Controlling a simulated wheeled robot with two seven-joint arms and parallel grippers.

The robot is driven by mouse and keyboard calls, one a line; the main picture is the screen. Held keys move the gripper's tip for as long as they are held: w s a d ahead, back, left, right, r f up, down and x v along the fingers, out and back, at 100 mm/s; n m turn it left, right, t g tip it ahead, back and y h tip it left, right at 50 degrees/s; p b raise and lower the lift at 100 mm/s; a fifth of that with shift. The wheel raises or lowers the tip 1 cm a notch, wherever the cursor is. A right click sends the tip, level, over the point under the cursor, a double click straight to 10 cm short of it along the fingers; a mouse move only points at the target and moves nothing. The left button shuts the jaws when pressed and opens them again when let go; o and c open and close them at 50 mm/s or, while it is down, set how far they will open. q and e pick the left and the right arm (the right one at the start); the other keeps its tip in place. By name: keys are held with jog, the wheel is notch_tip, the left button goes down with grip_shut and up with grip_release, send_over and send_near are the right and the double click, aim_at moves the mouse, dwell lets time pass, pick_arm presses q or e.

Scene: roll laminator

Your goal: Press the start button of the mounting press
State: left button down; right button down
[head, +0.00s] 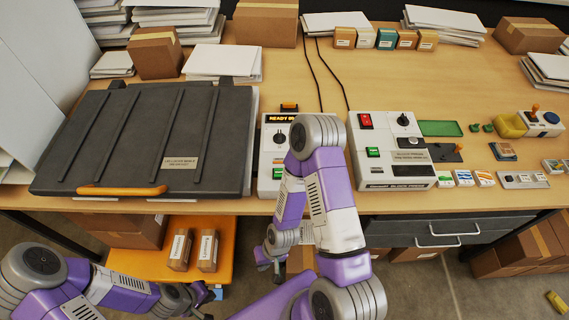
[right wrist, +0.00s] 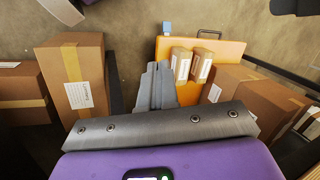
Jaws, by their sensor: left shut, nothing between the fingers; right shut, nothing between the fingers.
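The mounting press (head: 150,140) is the wide, dark, ribbed slab with an orange front handle (head: 120,190), closed at the left of the bench. A white control box (head: 268,188) stands against its right side, with a lit "READY" display (head: 283,118), a dark knob (head: 279,138) and a small green button (head: 277,173). My right arm covers part of this box. My right gripper (head: 272,268) is shut and empty, low in front of the bench edge; it also shows in the right wrist view (right wrist: 155,80). My left gripper (head: 207,297) is shut and empty, below the bench at lower left.
A second white unit, the block press (head: 395,175), has a red switch (head: 365,120) and green button (head: 373,152) right of my right arm. An orange cart (head: 150,262) with two small boxes stands below the bench. Cartons (right wrist: 75,75) stand on the floor. Papers and boxes line the bench's back.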

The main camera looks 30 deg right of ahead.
notch_tip(320, 180, up, 35)
jog(key=t+y+p, duration=0.1)
jog(key=t+p, duration=0.6)
jog(key=p, duration=0.6)
send_over(279, 173)
jog(key=shift+s+d+f, duration=0.2)
jog(key=shift+d, duration=0.25)
jog(key=shift+f, duration=0.1)
notch_tip(279, 173, down, 8)
jog(key=b, duration=0.7)
jog(key=shift+f, duration=0.1)
jog(key=shift+f+b, duration=0.25)
jog(key=shift+b, duration=0.2)
